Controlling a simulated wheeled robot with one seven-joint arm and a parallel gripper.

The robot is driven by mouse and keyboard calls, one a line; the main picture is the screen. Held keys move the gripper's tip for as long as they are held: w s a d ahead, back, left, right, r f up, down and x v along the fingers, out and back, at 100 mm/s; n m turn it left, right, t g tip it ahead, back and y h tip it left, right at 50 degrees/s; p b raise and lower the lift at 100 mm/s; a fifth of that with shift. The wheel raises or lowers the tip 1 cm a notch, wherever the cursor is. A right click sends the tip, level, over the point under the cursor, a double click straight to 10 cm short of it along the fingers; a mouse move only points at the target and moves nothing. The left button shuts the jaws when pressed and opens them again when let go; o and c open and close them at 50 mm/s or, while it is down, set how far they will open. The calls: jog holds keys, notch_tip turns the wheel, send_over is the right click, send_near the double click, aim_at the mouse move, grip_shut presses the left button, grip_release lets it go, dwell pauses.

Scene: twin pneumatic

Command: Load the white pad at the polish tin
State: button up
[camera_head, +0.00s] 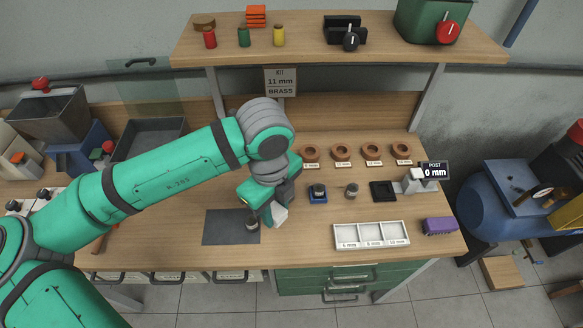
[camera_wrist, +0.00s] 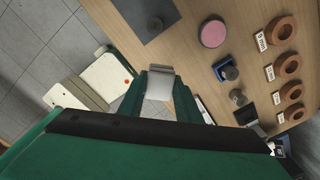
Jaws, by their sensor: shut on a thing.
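My gripper (camera_head: 272,207) is shut on the white pad (camera_head: 281,215), above the bench near the right edge of the dark mat. In the wrist view the pad (camera_wrist: 161,84) sits between the green fingers. A round pink-faced tin (camera_wrist: 213,33), which looks like the polish tin, stands on the bench in the wrist view. The pad is apart from it in that picture. In the head view my arm and gripper hide the tin.
A small dark-topped piece (camera_head: 252,223) stands on the dark mat (camera_head: 222,228). Right of my gripper are a blue-based part (camera_head: 317,194), a grey cylinder (camera_head: 352,190), a black block (camera_head: 383,191) and a white three-part tray (camera_head: 371,245). Several copper-coloured rings (camera_head: 341,152) line the back.

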jog(key=w+f, duration=0.1)
jog(key=w, duration=0.3)
jog(key=w+d+f, duration=0.1)
jog(key=w+f, duration=0.1)
jog(key=w, duration=0.3)
jog(key=w+d+f, duration=0.1)
jog(key=w, duration=0.4)
jog(key=shift+d+f, duration=0.15)
jog(key=shift+f, duration=1.95)
jog(key=shift+a+f, duration=0.2)
jog(key=shift+f, duration=0.45)
jog(key=shift+w+d+f, duration=0.1)
